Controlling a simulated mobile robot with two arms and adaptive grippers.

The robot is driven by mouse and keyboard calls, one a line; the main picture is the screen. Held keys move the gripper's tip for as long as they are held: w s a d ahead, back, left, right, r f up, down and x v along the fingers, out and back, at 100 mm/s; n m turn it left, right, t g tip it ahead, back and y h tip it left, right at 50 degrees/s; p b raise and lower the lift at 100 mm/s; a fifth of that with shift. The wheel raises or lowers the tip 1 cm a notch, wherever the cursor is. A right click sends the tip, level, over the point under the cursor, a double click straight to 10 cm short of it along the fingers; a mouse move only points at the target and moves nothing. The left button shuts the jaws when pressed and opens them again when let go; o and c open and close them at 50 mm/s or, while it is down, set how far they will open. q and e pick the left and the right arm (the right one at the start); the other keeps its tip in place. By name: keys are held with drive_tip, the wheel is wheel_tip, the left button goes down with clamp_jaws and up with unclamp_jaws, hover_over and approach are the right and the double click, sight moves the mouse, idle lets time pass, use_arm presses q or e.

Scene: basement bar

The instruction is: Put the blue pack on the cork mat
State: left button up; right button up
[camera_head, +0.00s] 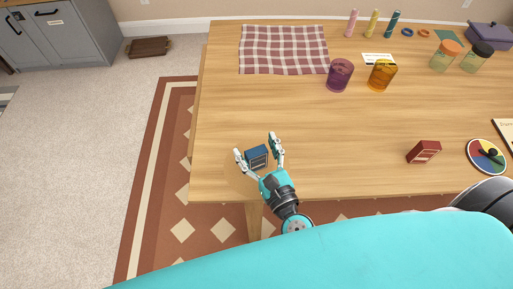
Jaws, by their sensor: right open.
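The blue pack (257,157) is a small dark blue box standing on the wooden table near its front left corner. I cannot make out a cork mat in this view.
The table (330,140) is clear around the pack. A red pack (424,152) and a colour wheel (486,156) lie to the right. A checked cloth (284,48), a purple glass (340,75) and an amber glass (382,75) are farther back.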

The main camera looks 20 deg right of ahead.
drive_tip(key=s+d+b, duration=0.1)
drive_tip(key=s+b, duration=0.3)
drive_tip(key=s, duration=0.8)
drive_tip(key=shift+d, duration=0.2)
